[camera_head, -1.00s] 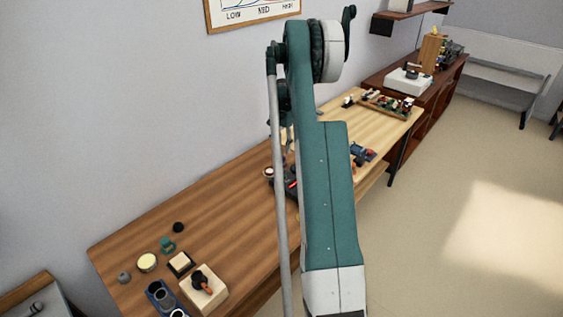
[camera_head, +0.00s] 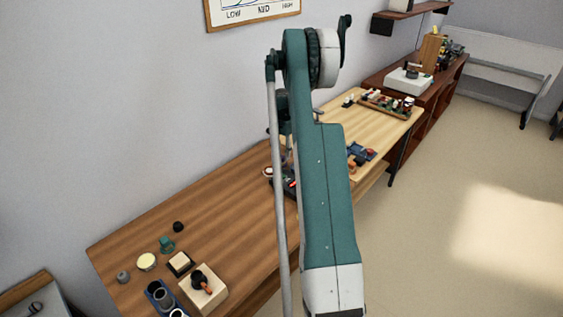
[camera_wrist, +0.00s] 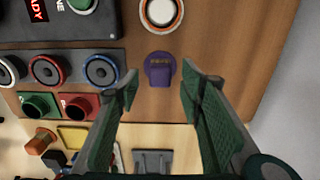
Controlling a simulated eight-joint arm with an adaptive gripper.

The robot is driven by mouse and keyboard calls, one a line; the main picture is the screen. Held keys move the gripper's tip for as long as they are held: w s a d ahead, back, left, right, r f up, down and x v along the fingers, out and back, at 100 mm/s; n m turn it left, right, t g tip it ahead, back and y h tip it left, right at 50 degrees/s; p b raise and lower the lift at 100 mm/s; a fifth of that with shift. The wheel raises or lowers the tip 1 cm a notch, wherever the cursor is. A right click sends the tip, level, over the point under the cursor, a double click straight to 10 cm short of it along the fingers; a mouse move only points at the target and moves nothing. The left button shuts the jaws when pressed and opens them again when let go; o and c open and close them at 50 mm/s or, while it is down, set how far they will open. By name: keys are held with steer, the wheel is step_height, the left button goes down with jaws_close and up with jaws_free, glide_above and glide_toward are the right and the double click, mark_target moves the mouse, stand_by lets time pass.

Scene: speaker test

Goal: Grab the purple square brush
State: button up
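A purple brush (camera_wrist: 160,69) stands on the wooden table in the wrist view, with a blocky upper part on a wider, rounded base. My gripper (camera_wrist: 160,88) is open, with its two green-padded fingers apart and nothing between them. The brush shows ahead of the fingertips, roughly centred between them and a little beyond. In the head view my teal arm covers the middle of the table, and neither the brush nor the fingers can be made out there.
A white round item with an orange ring (camera_wrist: 161,12) lies just beyond the brush. A dark device (camera_wrist: 60,22) with a red display, a row of ringed dials (camera_wrist: 62,70) and green and red cups (camera_wrist: 60,105) stand to the left. Bare wood (camera_wrist: 230,60) lies right.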

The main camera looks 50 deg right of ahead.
steer(key=shift+f, duration=1.4)
steer(key=c, duration=1)
